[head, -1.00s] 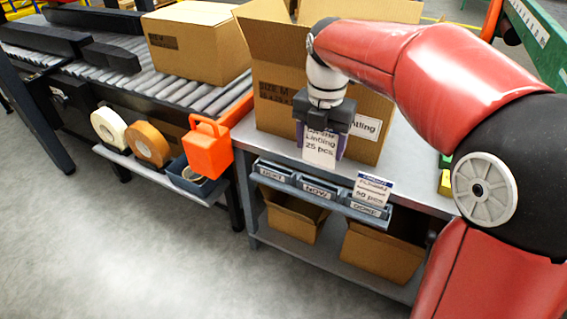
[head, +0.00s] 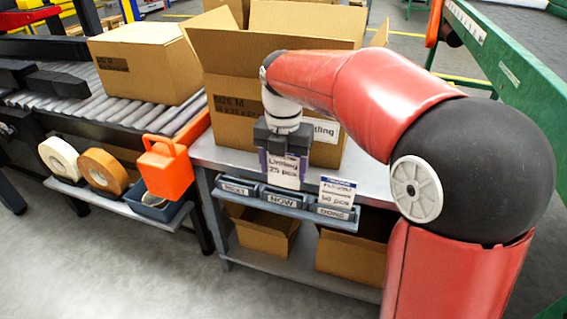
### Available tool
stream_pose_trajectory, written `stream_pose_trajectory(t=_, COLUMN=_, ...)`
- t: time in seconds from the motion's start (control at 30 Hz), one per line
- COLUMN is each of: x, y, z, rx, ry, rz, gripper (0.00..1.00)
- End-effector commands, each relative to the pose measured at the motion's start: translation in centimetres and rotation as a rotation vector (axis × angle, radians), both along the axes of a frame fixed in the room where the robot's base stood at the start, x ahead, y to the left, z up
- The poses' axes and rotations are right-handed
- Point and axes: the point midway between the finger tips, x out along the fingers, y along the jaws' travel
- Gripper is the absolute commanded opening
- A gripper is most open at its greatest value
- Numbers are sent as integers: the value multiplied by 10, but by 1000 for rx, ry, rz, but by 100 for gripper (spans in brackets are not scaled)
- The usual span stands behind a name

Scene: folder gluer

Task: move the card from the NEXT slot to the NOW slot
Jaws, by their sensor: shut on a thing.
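My gripper (head: 284,150) points down and is shut on a white card (head: 286,173) printed with "25 pcs". The card hangs upright over the NOW slot (head: 282,200), the middle one of three grey slots on the table's front edge. Its lower edge overlaps the top of that slot in the picture; I cannot tell whether it is inside or just above. The NEXT slot (head: 238,188), left of it, shows no card. The DONE slot (head: 335,213), on the right, holds another white card (head: 337,191) marked "50 pcs".
A large open carton (head: 232,118) stands on the table close behind my gripper. To the left are tape rolls (head: 103,172) and an orange holder (head: 166,167) on a low shelf. Cartons (head: 350,256) sit on the shelf below the slots.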

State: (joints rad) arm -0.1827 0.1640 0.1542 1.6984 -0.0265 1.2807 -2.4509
Motion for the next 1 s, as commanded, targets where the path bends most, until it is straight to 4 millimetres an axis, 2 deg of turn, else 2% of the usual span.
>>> stream_pose_trajectory(t=0.03, x=0, y=0, z=-7, rx=0, ry=0, rz=0, gripper=47)
stream_pose_trajectory(t=0.5, x=0, y=0, z=-38, rx=-1, ry=1, rz=0, gripper=47)
stream_pose_trajectory(t=0.97, x=0, y=0, z=-45, rx=0, ry=1, rz=0, gripper=47)
stream_pose_trajectory(t=1.0, x=0, y=0, z=-45, rx=0, ry=1, rz=0, gripper=69)
